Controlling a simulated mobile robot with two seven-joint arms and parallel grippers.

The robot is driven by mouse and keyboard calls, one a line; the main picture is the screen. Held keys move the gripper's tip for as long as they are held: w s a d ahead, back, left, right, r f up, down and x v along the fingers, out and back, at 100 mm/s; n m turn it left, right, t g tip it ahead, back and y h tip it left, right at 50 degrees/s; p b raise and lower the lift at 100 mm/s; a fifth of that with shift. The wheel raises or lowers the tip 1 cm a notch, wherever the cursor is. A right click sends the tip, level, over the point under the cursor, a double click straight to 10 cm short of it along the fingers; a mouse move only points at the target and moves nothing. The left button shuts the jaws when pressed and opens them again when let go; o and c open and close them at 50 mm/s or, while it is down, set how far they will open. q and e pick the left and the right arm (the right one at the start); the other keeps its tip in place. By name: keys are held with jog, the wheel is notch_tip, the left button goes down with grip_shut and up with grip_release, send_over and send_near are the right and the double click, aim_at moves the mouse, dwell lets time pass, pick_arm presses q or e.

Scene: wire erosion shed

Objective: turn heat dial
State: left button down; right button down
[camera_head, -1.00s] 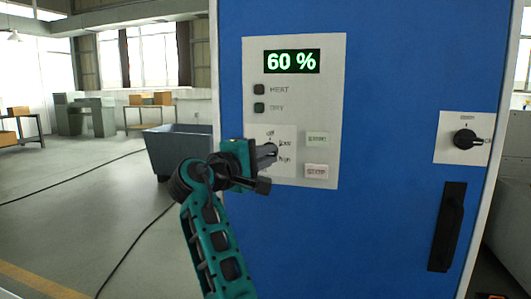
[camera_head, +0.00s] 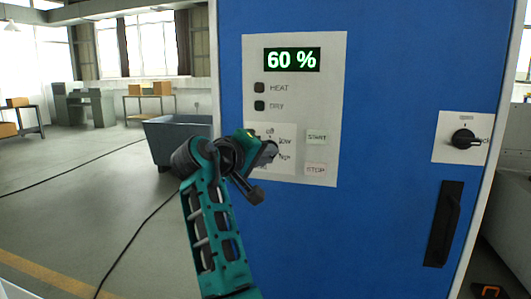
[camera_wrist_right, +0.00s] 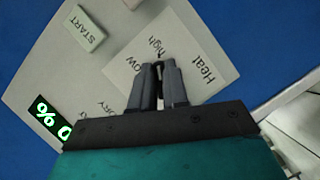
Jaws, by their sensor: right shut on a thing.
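The heat dial (camera_wrist_right: 158,66) is on the white panel of the blue cabinet. In the right wrist view only a small dark part of it shows between my fingertips, beside the printed words "high" and "low". My right gripper (camera_wrist_right: 159,75) is shut on the dial, with its fingertips at the label plate (camera_wrist_right: 185,45). In the head view the right gripper (camera_head: 266,153) reaches the same plate and hides the dial there, so its exact setting cannot be told. My left gripper is not in view.
The panel has a green "60 %" display (camera_head: 292,60), a START button (camera_head: 317,137) and a STOP button (camera_head: 316,169) right of the dial. A black rotary switch (camera_head: 464,139) and a door handle (camera_head: 445,223) are further right. A grey bin (camera_head: 178,140) stands behind my arm.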

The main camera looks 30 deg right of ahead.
dwell(0.4)
jog(key=c, duration=1.1)
grip_release()
jog(key=v, duration=0.7)
jog(key=shift+s+a+r, duration=0.1)
jog(key=shift+a, duration=0.2)
